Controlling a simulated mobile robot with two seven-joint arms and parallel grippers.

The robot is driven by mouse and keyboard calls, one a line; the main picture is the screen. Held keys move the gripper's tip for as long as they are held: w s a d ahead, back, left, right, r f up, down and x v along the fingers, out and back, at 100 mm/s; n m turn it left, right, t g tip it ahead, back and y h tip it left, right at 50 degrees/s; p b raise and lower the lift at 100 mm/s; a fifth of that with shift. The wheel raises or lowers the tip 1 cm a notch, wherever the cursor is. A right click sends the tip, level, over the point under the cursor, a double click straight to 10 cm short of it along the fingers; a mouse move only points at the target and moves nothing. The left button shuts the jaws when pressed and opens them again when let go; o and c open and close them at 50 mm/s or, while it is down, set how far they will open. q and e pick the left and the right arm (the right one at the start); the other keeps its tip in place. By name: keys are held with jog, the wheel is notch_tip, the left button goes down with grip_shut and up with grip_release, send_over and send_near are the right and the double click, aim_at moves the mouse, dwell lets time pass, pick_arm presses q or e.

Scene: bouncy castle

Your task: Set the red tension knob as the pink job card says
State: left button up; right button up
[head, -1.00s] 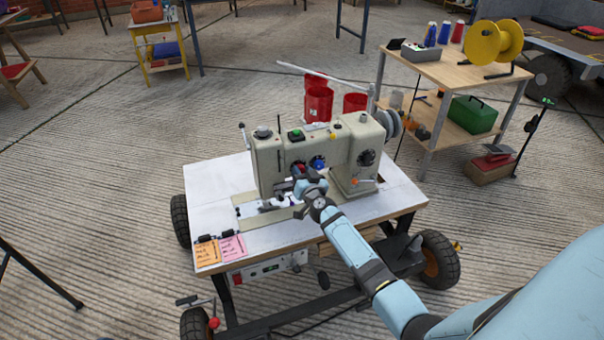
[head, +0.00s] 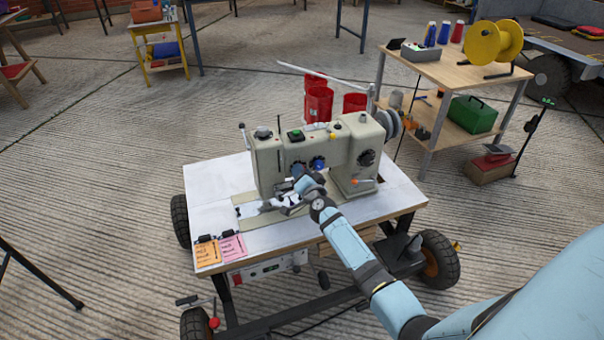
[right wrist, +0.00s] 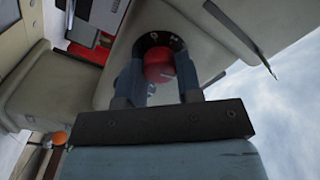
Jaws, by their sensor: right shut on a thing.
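The red tension knob (right wrist: 158,66) sits on a dark numbered dial (right wrist: 158,40) on the sewing machine's front, seen in the right wrist view. My right gripper (right wrist: 160,80) is shut on it, with one dark finger on each side. In the head view my right gripper (head: 297,187) is at the machine's (head: 318,152) front and hides the red knob. A blue knob (head: 318,164) shows just right of the gripper. The pink job card (head: 232,246) lies at the table's front edge; its writing is too small to read. My left gripper is not in view.
An orange card (head: 207,252) lies left of the pink one. The white tabletop (head: 213,182) is clear at the left. A wooden cart (head: 440,68) with a yellow spool (head: 482,45) stands behind at right. Red bins (head: 318,103) stand behind the machine.

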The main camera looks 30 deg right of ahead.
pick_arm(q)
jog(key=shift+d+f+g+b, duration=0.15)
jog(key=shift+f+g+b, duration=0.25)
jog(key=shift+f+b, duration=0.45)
pick_arm(e)
jog(key=m, duration=1.1)
jog(key=shift+f, duration=0.15)
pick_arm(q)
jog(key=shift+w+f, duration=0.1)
pick_arm(e)
jog(key=shift+m, duration=0.3)
jog(key=o, duration=0.9)
jog(key=shift+o, duration=0.2)
pick_arm(q)
jog(key=p, duration=0.3)
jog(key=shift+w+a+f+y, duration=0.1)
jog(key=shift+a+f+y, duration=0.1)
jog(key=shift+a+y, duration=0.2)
pick_arm(e)
jog(key=v, duration=1.4)
